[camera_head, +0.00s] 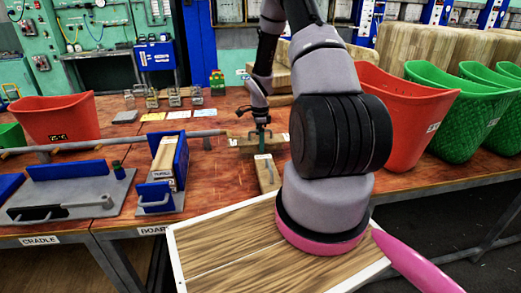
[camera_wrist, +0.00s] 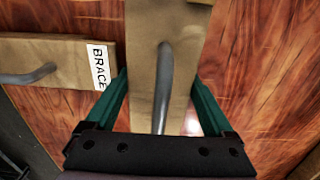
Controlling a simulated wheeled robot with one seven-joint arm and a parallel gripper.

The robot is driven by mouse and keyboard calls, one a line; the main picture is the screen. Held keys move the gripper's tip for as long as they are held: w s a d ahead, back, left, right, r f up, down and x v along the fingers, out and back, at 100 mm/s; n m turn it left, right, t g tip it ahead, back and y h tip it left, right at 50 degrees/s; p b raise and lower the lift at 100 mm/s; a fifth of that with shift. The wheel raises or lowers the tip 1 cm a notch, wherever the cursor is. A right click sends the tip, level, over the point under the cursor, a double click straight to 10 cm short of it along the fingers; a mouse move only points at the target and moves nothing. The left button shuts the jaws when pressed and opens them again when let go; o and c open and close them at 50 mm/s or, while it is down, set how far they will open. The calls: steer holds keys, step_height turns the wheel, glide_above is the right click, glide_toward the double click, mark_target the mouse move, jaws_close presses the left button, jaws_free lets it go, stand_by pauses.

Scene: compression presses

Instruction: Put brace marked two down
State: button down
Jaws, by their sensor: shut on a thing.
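My gripper (camera_head: 262,145) is low over the red-brown table, its green fingers closed across the sides of a wooden brace (camera_head: 240,143). In the wrist view the gripper (camera_wrist: 160,80) has this held brace (camera_wrist: 148,55) between its fingers, with a grey bar handle on its face.
A red bin (camera_head: 55,118) stands at the left, and another red bin (camera_head: 400,115) and green bins (camera_head: 460,115) at the right. Blue-and-grey press fixtures (camera_head: 70,192) and a long grey bar (camera_head: 110,143) occupy the left. Small blocks (camera_head: 172,97) stand behind.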

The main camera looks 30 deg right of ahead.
steer(key=shift+f, duration=1.65)
steer(key=shift+f, duration=0.15)
jaws_free()
